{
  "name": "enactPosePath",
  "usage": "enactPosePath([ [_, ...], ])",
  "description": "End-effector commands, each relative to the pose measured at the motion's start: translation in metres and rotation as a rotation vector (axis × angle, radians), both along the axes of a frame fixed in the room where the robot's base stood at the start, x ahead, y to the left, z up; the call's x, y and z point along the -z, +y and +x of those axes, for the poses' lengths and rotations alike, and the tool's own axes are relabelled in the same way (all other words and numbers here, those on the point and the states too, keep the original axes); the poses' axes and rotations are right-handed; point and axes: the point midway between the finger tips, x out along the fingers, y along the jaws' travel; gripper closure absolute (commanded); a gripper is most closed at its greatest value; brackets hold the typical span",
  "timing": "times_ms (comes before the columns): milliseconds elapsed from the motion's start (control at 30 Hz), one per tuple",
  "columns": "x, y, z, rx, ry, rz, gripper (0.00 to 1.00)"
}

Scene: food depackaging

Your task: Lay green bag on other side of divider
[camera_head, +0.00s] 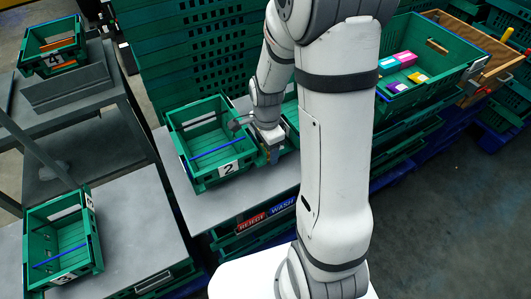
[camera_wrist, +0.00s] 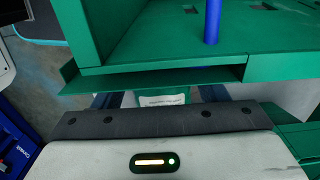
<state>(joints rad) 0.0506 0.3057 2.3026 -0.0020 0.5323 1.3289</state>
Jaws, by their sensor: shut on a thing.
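No green bag can be made out in either view. Green crate 2 (camera_head: 227,169) stands on the grey table with a blue divider bar (camera_head: 217,149) across it, and its floor looks empty. The blue divider (camera_wrist: 212,20) also shows upright at the top of the wrist view, inside a green crate (camera_wrist: 140,45). My gripper (camera_head: 273,155) is low at the right side of crate 2. In the wrist view its fingers are close below the crate's rim, with a small white label (camera_wrist: 163,100) between them. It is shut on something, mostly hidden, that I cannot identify.
Another green crate (camera_head: 290,115) is partly behind my arm. A crate with pink, blue and yellow packs (camera_head: 404,60) stands at upper right. Crate 3 (camera_head: 62,240) and crate 4 (camera_head: 50,45) are on the left. The grey tabletop (camera_head: 215,207) before crate 2 is bare.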

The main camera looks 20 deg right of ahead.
Motion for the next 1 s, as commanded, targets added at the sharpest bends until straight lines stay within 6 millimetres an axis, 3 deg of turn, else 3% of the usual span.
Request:
enactPosePath([
  [33, 0.016, 0.000, 0.000, 0.000, 0.002, 0.001, 0.56],
  [167, 0.032, 0.000, 0.000, -0.001, 0.002, 0.001, 0.56],
  [600, 0.036, 0.001, 0.001, -0.001, 0.002, 0.000, 0.56],
  [633, 0.035, 0.001, 0.001, -0.001, 0.002, 0.000, 0.31],
  [867, 0.034, 0.001, 0.001, -0.002, 0.002, 0.000, 0.12],
  [1000, 0.034, 0.001, 0.001, -0.002, 0.002, 0.000, 0.12],
])
